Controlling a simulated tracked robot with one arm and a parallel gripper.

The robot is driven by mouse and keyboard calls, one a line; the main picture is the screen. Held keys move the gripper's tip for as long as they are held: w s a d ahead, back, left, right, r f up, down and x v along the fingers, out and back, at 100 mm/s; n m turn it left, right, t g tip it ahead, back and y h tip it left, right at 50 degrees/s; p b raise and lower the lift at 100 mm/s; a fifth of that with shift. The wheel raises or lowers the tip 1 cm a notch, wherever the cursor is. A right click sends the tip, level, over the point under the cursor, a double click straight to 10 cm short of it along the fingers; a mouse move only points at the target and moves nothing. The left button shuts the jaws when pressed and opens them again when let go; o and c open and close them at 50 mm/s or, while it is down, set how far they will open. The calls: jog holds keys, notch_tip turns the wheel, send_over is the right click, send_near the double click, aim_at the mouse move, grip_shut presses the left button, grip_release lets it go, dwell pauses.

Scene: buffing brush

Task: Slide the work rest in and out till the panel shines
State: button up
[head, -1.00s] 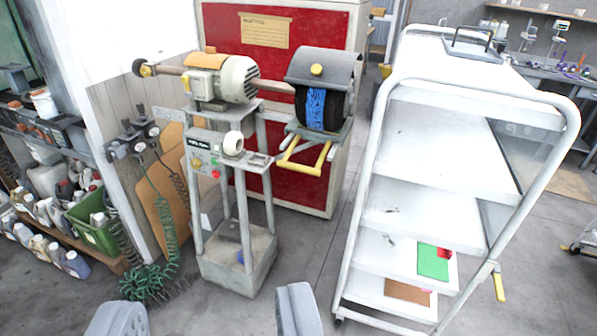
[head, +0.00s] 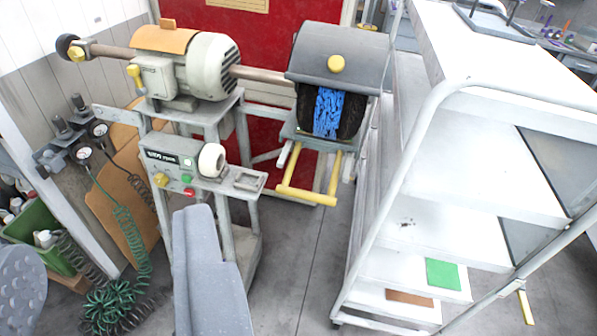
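The work rest, with a yellow U-shaped handle (head: 308,194), sits below the hooded buffing wheel at the right end of the machine's shaft. A blue strip, perhaps the brush or panel (head: 327,112), shows on the dark wheel under the grey hood (head: 338,55). I cannot tell whether it shines. My gripper (head: 120,285) is open and empty, its two grey fingers wide apart at the lower left. The right finger overlaps the machine's stand. Both are apart from the yellow handle, which lies up and to the right.
A white shelf trolley (head: 470,105) stands close on the right of the wheel. The motor (head: 190,65) and a control box (head: 180,160) with green and red buttons sit left. Green coiled hoses (head: 115,300) hang at lower left. Clear floor (head: 310,270) lies below the handle.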

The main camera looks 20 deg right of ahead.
aim_at(304, 191)
jog(key=shift+w+r, duration=0.1)
jog(key=shift+w, duration=0.15)
jog(key=shift+o, duration=0.5)
jog(key=w+d+f+n+h+b, duration=0.1)
jog(key=w+d+f+n, duration=0.2)
jog(key=w+d+f, duration=0.35)
jog(key=w+d+f+n+h, duration=0.2)
jog(key=w+d+f+n, duration=0.15)
jog(key=w+f, duration=0.65)
jog(key=w+d+f+n+b, duration=0.1)
jog(key=w+d+f+n, duration=0.2)
jog(key=f, duration=0.5)
jog(key=w+d+f+n, duration=0.25)
jog(key=d+f, duration=0.25)
jog(key=f, duration=0.3)
jog(key=w+d+f+n+b, duration=0.1)
jog(key=w+d+f+n, duration=0.2)
jog(key=f, duration=0.5)
jog(key=x, duration=0.7)
jog(key=b+x, duration=0.1)
jog(key=x, duration=0.3)
jog(key=shift+d+r, duration=0.25)
jog(key=shift+d, duration=0.1)
jog(key=shift+w+d+f, duration=0.15)
jog(key=shift+w+f, duration=0.1)
jog(key=shift+w, duration=0.35)
